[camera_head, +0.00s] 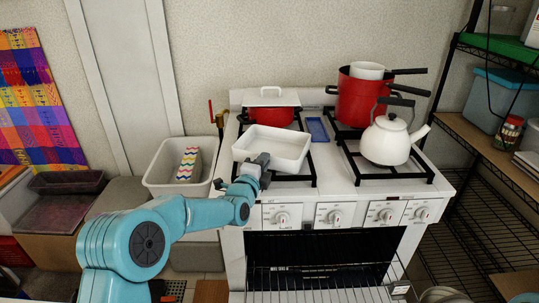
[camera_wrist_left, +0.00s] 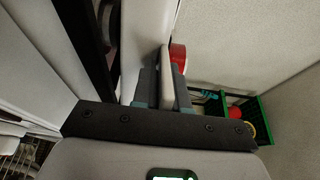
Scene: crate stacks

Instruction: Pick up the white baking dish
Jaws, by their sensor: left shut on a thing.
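The white baking dish (camera_head: 281,145) is over the front left burner of the white stove. It looks slightly tilted, and I cannot tell whether it rests on the grate or hangs just above it. My left gripper (camera_head: 257,166) is shut on the dish's near left rim. In the left wrist view the two fingers (camera_wrist_left: 166,92) stand on either side of a thin pale wall, the dish's edge (camera_wrist_left: 166,62). My right gripper is not in view.
Behind the dish is a red pot (camera_head: 272,116) with a white lid. A tall red pot (camera_head: 353,100) and a white kettle (camera_head: 386,142) stand at the right of the stove. A pale bin (camera_head: 157,179) holding a patterned item is at the left. A shelf rack (camera_head: 490,150) is at the right.

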